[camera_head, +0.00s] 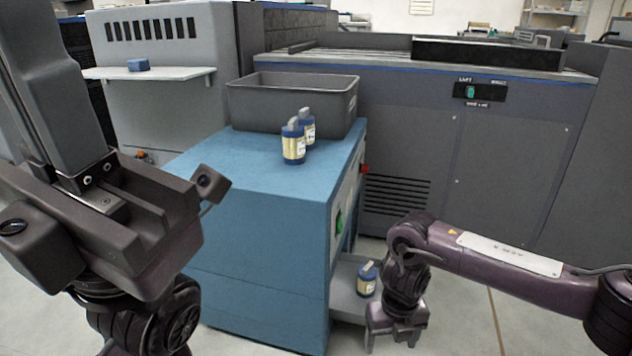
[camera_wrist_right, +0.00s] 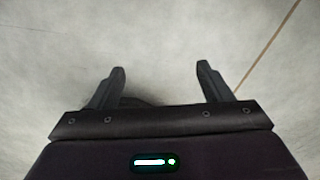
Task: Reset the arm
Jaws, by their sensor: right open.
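My right gripper (camera_head: 392,343) points down in front of the blue cabinet's right side, low near the floor. In the right wrist view, its two fingers (camera_wrist_right: 160,72) are apart, with only bare floor between and beyond them. It holds nothing. My left arm fills the left foreground of the head view. Part of its gripper (camera_head: 105,195) shows very close up, and its jaw opening cannot be made out.
Two blue-and-cream ink bottles (camera_head: 293,146) stand on the blue cabinet (camera_head: 245,185), before a grey bin (camera_head: 270,103). Another bottle (camera_head: 367,279) sits on a low grey shelf (camera_head: 346,303), just left of my right gripper. A grey machine (camera_head: 490,150) stands behind. Floor is clear at lower right.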

